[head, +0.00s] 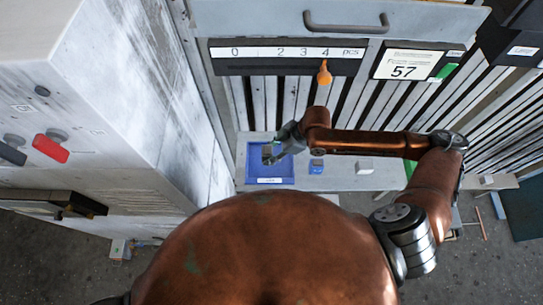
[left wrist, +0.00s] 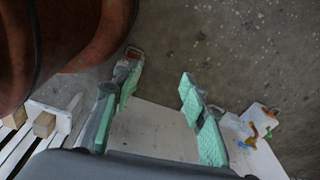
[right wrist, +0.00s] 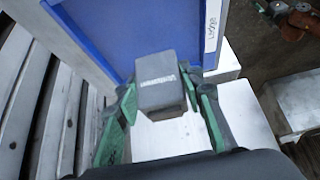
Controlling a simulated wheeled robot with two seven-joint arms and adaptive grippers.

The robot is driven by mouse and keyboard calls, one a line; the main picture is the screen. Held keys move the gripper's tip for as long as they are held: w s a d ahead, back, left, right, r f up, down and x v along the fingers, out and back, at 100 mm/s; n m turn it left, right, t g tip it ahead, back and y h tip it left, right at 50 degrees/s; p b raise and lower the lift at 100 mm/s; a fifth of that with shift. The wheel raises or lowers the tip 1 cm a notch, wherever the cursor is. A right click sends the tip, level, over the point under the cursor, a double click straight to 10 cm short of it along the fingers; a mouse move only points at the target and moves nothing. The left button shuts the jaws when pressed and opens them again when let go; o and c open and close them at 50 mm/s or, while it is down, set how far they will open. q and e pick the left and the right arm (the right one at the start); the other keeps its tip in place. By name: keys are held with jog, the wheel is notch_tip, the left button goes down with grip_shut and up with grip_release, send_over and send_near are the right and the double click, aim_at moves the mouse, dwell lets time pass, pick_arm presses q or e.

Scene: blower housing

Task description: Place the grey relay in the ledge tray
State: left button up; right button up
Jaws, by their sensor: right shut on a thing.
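The grey relay (right wrist: 160,92) is a small block with printed lettering, held between the green-padded fingers of my right gripper (right wrist: 160,112). In the right wrist view it overlaps the edge of the blue ledge tray (right wrist: 125,30), which has a white label. In the head view the blue tray (head: 254,173) sits at the left of the pale ledge, and my right gripper (head: 272,157) is over it. I cannot tell whether the relay touches the tray floor. My left gripper (left wrist: 158,98) is open and empty above the floor, away from the tray.
A blue part (head: 316,167) and a pale block (head: 364,167) stand on the ledge right of the tray. A grey cabinet (head: 120,100) rises close on the left. A slatted panel and a drawer handle (head: 346,28) are behind the ledge.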

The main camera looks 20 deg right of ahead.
jog(key=shift+w+d+f, duration=0.15)
jog(key=shift+f, duration=0.1)
jog(key=f, duration=0.2)
jog(key=f+p, duration=0.1)
jog(key=shift+d, duration=0.25)
jog(key=shift+w+f, duration=0.1)
jog(key=shift+f, duration=0.3)
jog(key=shift+f, duration=0.1)
jog(key=o, duration=1.2)
jog(key=shift+o, duration=0.2)
jog(key=v, duration=1.2)
jog(key=shift+b, duration=0.3)
